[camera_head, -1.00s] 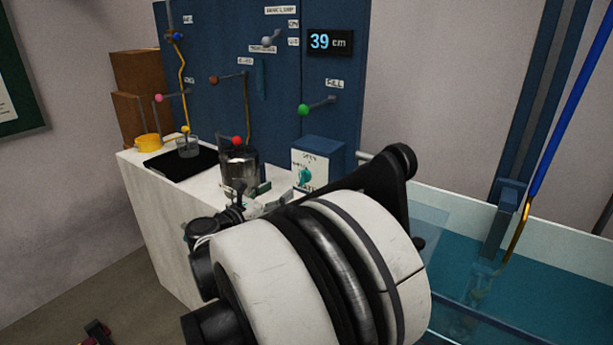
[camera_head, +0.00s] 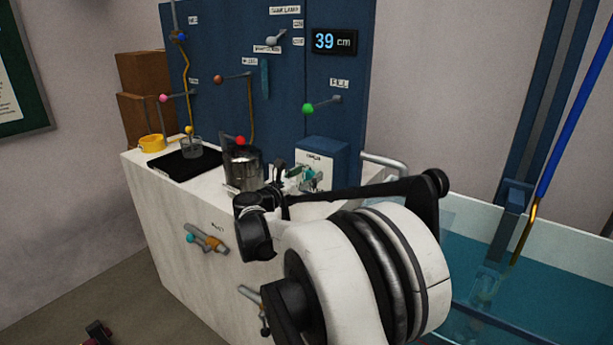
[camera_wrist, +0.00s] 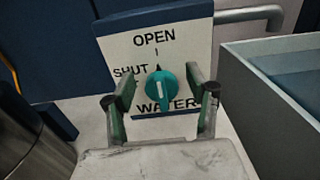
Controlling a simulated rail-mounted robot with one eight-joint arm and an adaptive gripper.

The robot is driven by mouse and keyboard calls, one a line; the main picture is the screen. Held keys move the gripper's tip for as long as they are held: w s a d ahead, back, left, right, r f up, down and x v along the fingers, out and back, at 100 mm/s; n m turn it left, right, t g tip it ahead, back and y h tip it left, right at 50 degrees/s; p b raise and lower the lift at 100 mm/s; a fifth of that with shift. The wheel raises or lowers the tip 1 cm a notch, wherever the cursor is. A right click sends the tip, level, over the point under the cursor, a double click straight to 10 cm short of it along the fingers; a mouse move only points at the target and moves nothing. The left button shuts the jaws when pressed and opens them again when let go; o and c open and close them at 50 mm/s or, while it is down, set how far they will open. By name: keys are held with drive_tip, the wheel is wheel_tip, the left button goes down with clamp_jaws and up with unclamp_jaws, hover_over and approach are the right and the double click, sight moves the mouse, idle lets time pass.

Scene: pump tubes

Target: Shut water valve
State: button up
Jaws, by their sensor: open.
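The water valve is a teal round knob (camera_wrist: 161,93) on a white plate (camera_wrist: 180,45) marked OPEN at the top, SHUT at the left and WATER below. My gripper (camera_wrist: 160,88) is open, one finger to the left and one to the right of the knob. I cannot tell whether the fingers touch it. In the head view my gripper (camera_head: 296,176) is in front of the blue valve box (camera_head: 323,149) and partly hides the plate and knob.
A dark pot (camera_head: 242,168) stands left of the valve box. A grey pipe (camera_head: 385,162) and a water tank (camera_head: 545,265) are to the right. Other levers, such as the green-knobbed one (camera_head: 308,108), sit on the blue panel (camera_head: 225,60) behind.

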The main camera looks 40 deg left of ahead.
drive_tip(key=c, duration=1.2)
drive_tip(key=shift+o, duration=0.2)
drive_tip(key=shift+n, duration=0.4)
drive_tip(key=n, duration=0.3)
drive_tip(key=shift+a+f+n, duration=0.1)
drive_tip(key=shift+a+n, duration=0.1)
drive_tip(key=shift+n, duration=0.1)
drive_tip(key=n, duration=0.2)
drive_tip(key=n+b, duration=0.1)
drive_tip(key=n, duration=0.1)
drive_tip(key=shift+a+f+n, duration=0.1)
drive_tip(key=shift+a+n, duration=0.1)
drive_tip(key=shift+n, duration=0.1)
drive_tip(key=n, duration=0.4)
drive_tip(key=shift+a+f, duration=0.1)
drive_tip(key=shift+f, duration=0.1)
drive_tip(key=shift+f+n, duration=0.2)
drive_tip(key=shift+n, duration=2.2)
